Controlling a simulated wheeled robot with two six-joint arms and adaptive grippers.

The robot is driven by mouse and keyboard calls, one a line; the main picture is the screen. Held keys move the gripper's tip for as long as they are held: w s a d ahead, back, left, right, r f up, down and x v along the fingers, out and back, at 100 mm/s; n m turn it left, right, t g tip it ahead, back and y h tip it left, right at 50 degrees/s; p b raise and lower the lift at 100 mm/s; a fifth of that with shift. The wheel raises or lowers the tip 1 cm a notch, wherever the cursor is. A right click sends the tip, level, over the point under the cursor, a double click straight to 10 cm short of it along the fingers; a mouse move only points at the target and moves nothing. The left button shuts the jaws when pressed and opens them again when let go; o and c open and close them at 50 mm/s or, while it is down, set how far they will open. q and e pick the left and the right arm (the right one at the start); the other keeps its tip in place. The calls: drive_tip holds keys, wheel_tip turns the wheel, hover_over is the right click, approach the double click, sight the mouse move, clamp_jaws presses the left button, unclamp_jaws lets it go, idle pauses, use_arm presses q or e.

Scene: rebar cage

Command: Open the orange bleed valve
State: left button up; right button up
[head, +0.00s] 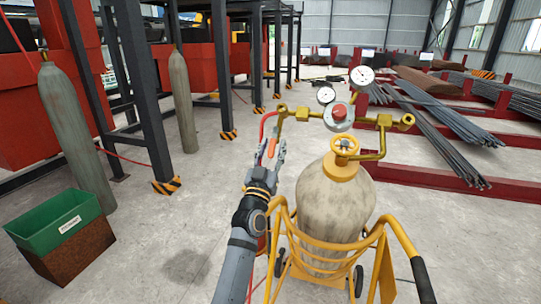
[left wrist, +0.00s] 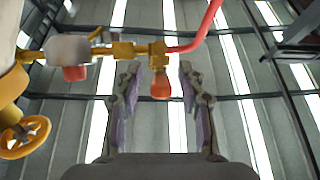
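The orange bleed valve (left wrist: 160,87) is a small orange knob under the brass fitting at the outlet end of the regulator. In the head view the orange bleed valve (head: 271,148) shows at the left end of the brass pipework, by the red hose. My left gripper (left wrist: 159,72) is open, with one finger on each side of the knob and a visible gap on both sides. In the head view my left gripper (head: 272,157) reaches up from below to the valve. My right gripper is not in view.
The regulator (head: 340,113) with two gauges sits above a gas cylinder (head: 335,205) with a yellow handwheel (head: 346,146). The cylinder stands in a yellow cart (head: 325,245). A red hose (left wrist: 208,22) leaves the fitting.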

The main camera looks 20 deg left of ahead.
use_arm(q)
drive_tip(key=v, duration=0.7)
drive_tip(key=shift+s, duration=0.1)
idle(0.4)
